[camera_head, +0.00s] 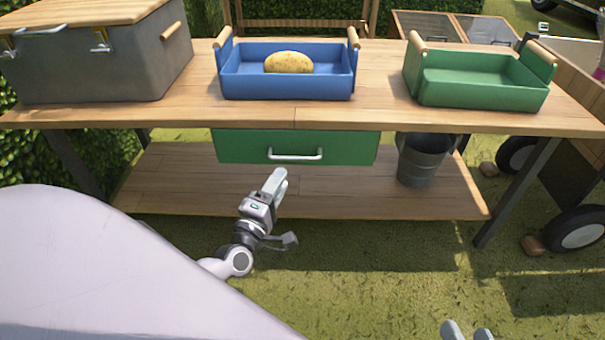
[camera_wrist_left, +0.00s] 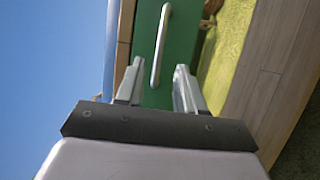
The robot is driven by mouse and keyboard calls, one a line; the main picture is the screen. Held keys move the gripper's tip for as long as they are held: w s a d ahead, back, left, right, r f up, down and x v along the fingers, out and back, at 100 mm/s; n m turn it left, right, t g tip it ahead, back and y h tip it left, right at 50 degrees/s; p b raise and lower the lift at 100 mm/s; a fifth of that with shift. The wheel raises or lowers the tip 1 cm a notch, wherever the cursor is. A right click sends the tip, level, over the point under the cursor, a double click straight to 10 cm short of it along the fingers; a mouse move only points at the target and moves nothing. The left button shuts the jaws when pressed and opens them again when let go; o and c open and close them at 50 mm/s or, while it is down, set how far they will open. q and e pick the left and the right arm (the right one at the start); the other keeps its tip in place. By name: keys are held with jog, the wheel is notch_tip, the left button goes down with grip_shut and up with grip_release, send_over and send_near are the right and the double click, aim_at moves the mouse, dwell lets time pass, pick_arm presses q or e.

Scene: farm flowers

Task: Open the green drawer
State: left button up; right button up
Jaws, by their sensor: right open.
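The green drawer (camera_head: 240,147) hangs under the wooden table top, and its front looks flush and closed. Its pale bar handle (camera_head: 295,156) runs across the middle of the front. My left gripper (camera_head: 278,178) is just below and in front of the handle in the head view. In the left wrist view the left gripper (camera_wrist_left: 158,88) is open, with the handle (camera_wrist_left: 160,45) ahead of and roughly between its fingertips, not visibly gripped.
On the table top (camera_head: 380,115) stand a grey box (camera_head: 100,65), a blue tray (camera_head: 285,92) with a potato (camera_head: 289,62), and a green tray (camera_head: 480,95). A metal bucket (camera_head: 422,165) stands on the lower shelf (camera_head: 170,185), right of the drawer. The grass in front is clear.

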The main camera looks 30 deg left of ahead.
aim_at(290, 163)
pick_arm(q)
jog(key=shift+b+x, duration=0.75)
jog(key=shift+x, duration=2.55)
grip_shut()
